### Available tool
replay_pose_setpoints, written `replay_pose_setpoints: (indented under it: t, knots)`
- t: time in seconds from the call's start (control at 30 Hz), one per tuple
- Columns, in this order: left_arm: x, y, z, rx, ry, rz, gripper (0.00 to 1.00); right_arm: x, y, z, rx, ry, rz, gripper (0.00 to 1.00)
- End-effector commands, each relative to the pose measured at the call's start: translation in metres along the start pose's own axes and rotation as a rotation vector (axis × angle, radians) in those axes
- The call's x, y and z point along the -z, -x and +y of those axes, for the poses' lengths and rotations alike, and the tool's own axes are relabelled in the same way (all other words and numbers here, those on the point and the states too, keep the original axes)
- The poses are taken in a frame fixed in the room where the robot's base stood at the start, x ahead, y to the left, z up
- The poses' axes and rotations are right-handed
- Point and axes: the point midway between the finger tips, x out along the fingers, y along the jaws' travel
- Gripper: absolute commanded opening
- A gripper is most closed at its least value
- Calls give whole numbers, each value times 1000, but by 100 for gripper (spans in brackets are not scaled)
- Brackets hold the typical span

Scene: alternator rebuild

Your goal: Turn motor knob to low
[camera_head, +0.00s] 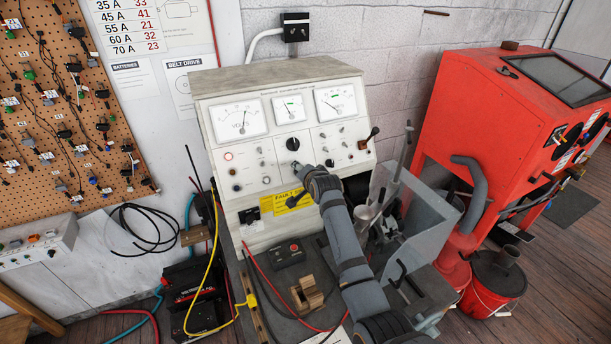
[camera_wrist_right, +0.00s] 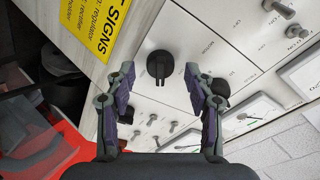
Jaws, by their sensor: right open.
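A black rotary knob with a raised grip bar (camera_wrist_right: 159,65) sits on the white panel in the right wrist view. Small lettering beside it looks like "MOTOR". The knob's bar runs roughly up and down in that view. My right gripper (camera_wrist_right: 159,72) is open, with one finger on each side of the knob and a gap to both. In the head view the right gripper (camera_head: 302,171) is at the lower middle of the test bench panel (camera_head: 232,160) and hides this knob. My left gripper is not in view.
A second black knob (camera_head: 293,143) is above my gripper, below several dial gauges (camera_head: 238,119). Toggle switches and a lever (camera_head: 369,138) are nearby. A yellow label (camera_head: 280,203) lies below. A grey vise-like fixture and loose cables occupy the bench; a red cabinet (camera_head: 475,110) stands right.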

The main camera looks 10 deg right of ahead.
Motion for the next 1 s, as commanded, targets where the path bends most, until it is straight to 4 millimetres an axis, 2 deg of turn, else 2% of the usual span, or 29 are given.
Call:
replay_pose_setpoints:
  t: [0.17,0.4,0.5,0.67,1.0]
  knots:
    - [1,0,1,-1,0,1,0,0,32,1,1,-2,1,54]
    - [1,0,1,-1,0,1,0,0,87,0,1,-1,2,54]
    - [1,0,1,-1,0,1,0,0,102,0,1,-1,0,54]
    - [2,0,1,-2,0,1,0,0,114,0,0,-1,0,54]
    - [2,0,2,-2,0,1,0,0,115,0,0,0,0,54]
